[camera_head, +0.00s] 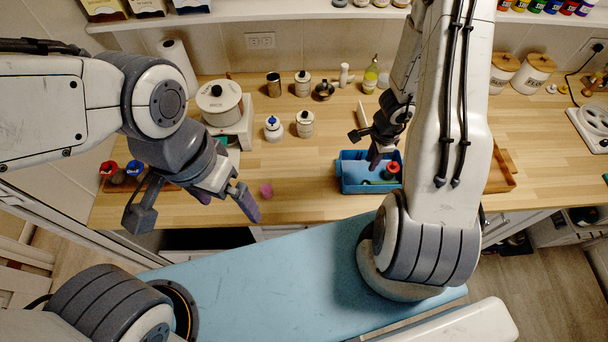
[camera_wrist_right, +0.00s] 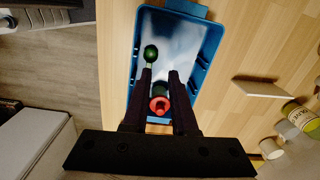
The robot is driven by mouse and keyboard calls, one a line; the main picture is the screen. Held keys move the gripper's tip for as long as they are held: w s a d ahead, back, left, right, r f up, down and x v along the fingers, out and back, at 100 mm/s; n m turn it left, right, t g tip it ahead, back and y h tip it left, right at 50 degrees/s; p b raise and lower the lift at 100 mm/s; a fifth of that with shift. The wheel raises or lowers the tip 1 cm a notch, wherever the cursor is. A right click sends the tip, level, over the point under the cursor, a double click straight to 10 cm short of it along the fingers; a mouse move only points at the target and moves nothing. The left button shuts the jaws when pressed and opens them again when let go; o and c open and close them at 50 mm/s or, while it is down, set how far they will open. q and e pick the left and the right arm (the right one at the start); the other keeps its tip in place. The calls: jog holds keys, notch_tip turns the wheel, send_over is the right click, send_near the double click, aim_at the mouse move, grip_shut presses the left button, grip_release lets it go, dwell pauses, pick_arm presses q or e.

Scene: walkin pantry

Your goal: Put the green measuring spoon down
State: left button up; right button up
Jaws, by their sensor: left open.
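The green measuring spoon (camera_wrist_right: 151,53) shows its round green bowl and a short pale stretch of handle in the right wrist view. It is at the tip of one finger of my right gripper (camera_wrist_right: 161,72), over the blue bin (camera_wrist_right: 186,95). The fingers are apart with a gap between them; I cannot tell whether the spoon touches the finger. In the head view, the right gripper (camera_head: 379,160) reaches down into the blue bin (camera_head: 372,188), and a small green patch shows inside. My left gripper (camera_head: 224,202) is open and empty near the counter's front edge.
A red-topped jar (camera_head: 393,168) stands in the bin beside my right fingers. A small pink item (camera_head: 266,190) lies near my left gripper. White canisters (camera_head: 305,124) and a stockpot (camera_head: 219,103) stand behind. The counter left of the bin is mostly clear.

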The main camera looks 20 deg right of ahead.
jog(key=a+r+n+y, duration=0.1)
jog(key=a+r+n, duration=0.6)
jog(key=a+r, duration=0.3)
jog(key=a+r+n+y, duration=0.1)
jog(key=a+r+n, duration=0.55)
jog(key=a, duration=0.55)
jog(key=s+a+r+n, duration=0.2)
jog(key=s+r+n, duration=0.3)
jog(key=s, duration=0.3)
jog(key=s+a+r+n+h, duration=0.1)
jog(key=s+a+r+n, duration=0.2)
jog(key=s+r+n, duration=0.3)
jog(key=shift+s+n+g, duration=0.3)
jog(key=shift+s+n, duration=0.6)
jog(key=shift+n, duration=0.35)
jog(key=shift+a, duration=0.1)
notch_tip(320, 180, down, 17)
jog(key=b, duration=1.6)
jog(key=shift+r, duration=0.2)
